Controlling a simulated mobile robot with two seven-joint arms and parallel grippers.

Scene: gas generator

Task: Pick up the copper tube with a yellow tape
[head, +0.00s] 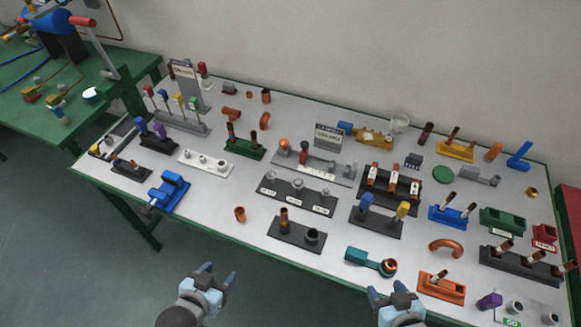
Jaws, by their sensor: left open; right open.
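Many short copper tubes stand in holders on the white-topped table. A piece with a yellow upper part (402,210) stands in a dark holder (376,221) right of the middle, beside a piece with a blue upper part (366,201). Whether the yellow is tape on a copper tube is too small to tell. My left gripper (218,272) is open and empty at the bottom, in front of the table edge. My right gripper (387,290) is open and empty at the bottom right, also near the front edge. Both are apart from the holders.
A black rack of copper tubes with white labels (390,187) stands behind the dark holder. A teal tool (369,262) and an orange holder (440,290) lie near the front edge. A green workbench (50,118) stands at the left. The front-left tabletop is fairly clear.

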